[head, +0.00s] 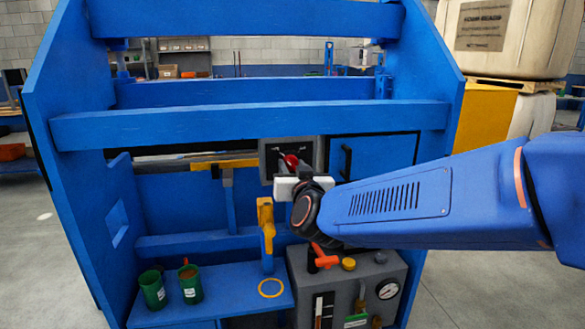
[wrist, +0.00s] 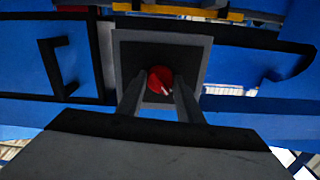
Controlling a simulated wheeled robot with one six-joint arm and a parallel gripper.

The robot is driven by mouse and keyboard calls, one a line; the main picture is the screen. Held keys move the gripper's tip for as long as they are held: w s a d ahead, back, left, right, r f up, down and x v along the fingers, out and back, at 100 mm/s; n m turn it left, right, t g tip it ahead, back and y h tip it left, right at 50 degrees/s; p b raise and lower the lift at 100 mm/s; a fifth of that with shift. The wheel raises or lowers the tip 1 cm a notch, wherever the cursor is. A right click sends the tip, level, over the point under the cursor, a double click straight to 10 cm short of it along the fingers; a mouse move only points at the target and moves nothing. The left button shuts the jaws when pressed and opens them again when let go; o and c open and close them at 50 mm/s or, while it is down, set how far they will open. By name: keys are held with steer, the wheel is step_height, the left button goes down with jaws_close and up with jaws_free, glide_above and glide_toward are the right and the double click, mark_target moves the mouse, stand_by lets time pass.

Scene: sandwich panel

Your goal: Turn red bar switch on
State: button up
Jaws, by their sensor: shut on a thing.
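The red bar switch (head: 291,161) sits in a dark recess framed by a square grey housing (head: 265,149) on the blue panel. In the wrist view its red end (wrist: 160,80) shows between the two fingers, inside the grey frame (wrist: 125,45). My gripper (wrist: 159,88) is shut on it, with a finger on each side. In the head view my gripper (head: 288,168) reaches the switch from below right. The switch's exact angle is hard to tell, as the fingers and wrist partly hide it.
A blue door with a black handle (head: 345,162) is right of the housing. Below are a yellow lever (head: 266,222), a red T-handle (head: 324,256) and a gauge (head: 388,289) on a grey box. Two green cups (head: 190,284) stand on the blue shelf (head: 232,282) at lower left.

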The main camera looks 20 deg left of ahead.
steer(key=m, duration=0.8)
steer(key=shift+m, duration=0.3)
steer(key=m, duration=0.4)
steer(key=shift+m, duration=2.2)
steer(key=shift+f, duration=0.1)
steer(key=o, duration=1.1)
steer(key=shift+c, duration=0.2)
steer(key=shift+s, duration=0.1)
steer(key=v, duration=1.7)
steer(key=shift+d, duration=0.2)
